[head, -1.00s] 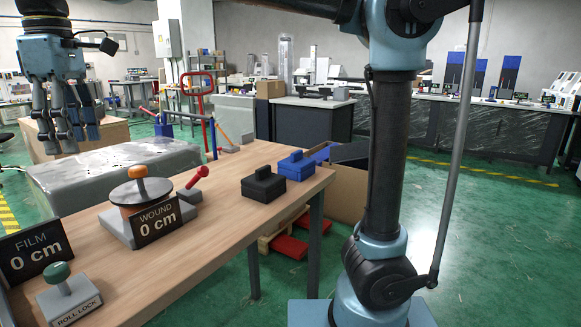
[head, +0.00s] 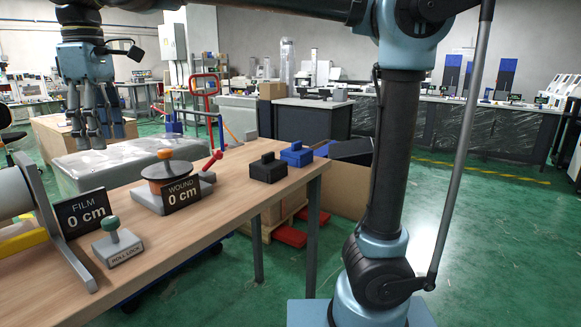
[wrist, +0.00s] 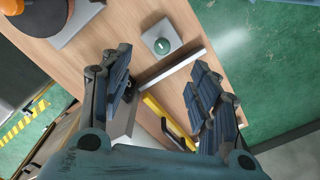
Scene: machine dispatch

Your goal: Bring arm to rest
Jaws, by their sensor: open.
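My gripper (head: 97,122) hangs at the upper left of the head view, fingers pointing down. It is raised above the wooden table (head: 225,205) and holds nothing. In the wrist view my gripper (wrist: 165,100) has its two sets of fingers spread wide apart, with the tabletop visible between them. The roll lock (head: 118,243), a grey block with a green knob, stands on the table; it also shows in the wrist view (wrist: 161,44) beyond the fingers.
A winder with an orange knob (head: 165,154) and a "WOUND 0 cm" sign (head: 181,194) stands mid-table. A "FILM 0 cm" sign (head: 85,214) is at left beside a roll stand (head: 62,228). Black (head: 268,168) and blue (head: 296,154) boxes sit at the far edge.

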